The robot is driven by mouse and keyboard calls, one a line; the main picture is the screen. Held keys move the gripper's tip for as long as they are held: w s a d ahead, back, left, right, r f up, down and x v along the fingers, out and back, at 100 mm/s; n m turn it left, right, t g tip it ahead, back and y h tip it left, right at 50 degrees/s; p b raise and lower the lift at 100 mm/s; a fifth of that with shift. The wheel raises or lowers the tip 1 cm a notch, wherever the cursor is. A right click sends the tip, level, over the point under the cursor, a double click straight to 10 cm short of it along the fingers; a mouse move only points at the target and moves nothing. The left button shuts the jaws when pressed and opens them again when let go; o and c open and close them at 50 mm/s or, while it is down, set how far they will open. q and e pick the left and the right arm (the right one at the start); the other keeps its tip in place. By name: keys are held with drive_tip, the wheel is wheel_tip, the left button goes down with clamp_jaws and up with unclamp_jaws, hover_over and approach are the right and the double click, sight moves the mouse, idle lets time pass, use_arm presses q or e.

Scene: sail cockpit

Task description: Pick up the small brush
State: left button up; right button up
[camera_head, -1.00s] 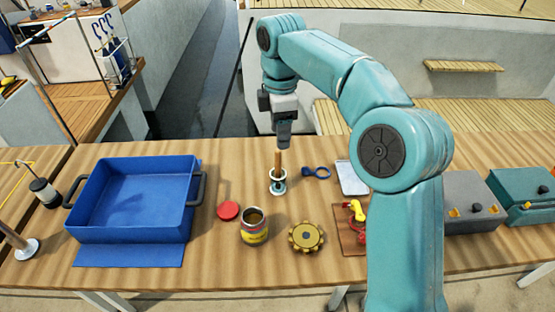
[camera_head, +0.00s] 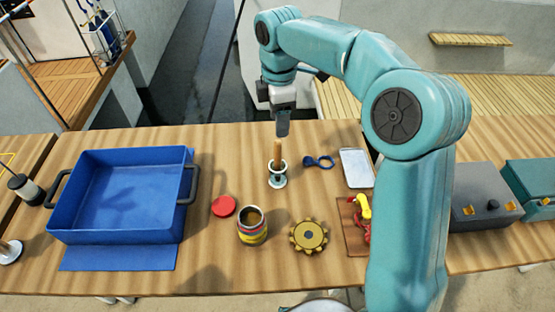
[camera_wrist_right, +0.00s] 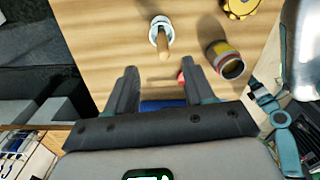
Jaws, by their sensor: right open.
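The small brush (camera_head: 277,154) stands upright in a small white-and-green holder (camera_head: 277,180) on the wooden table. Only its wooden handle shows; its lower end is hidden in the holder. My right gripper (camera_head: 282,130) hangs just above the top of the handle, pointing down. In the right wrist view the open fingers (camera_wrist_right: 158,90) show with nothing between them. The brush handle (camera_wrist_right: 163,46) appears there beyond the fingertips, apart from them. My left gripper is not in view.
A blue bin (camera_head: 120,200) stands at the left. Near the holder are a red lid (camera_head: 223,206), an open can (camera_head: 252,228), a yellow gear (camera_head: 308,236), a blue shackle-like piece (camera_head: 318,162) and a pale tray (camera_head: 356,168). Grey (camera_head: 484,192) and teal boxes stand at the right.

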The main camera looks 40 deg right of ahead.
sight(278, 150)
drive_tip(key=f, duration=0.5)
drive_tip(key=shift+s, duration=0.3)
drive_tip(key=shift+w+a+f, duration=0.1)
drive_tip(key=shift+a+f, duration=0.05)
drive_tip(key=shift+f, duration=1.2)
drive_tip(key=shift+w+a+f, duration=0.1)
drive_tip(key=shift+a+f, duration=0.05)
drive_tip(key=shift+f, duration=1.15)
clamp_jaws()
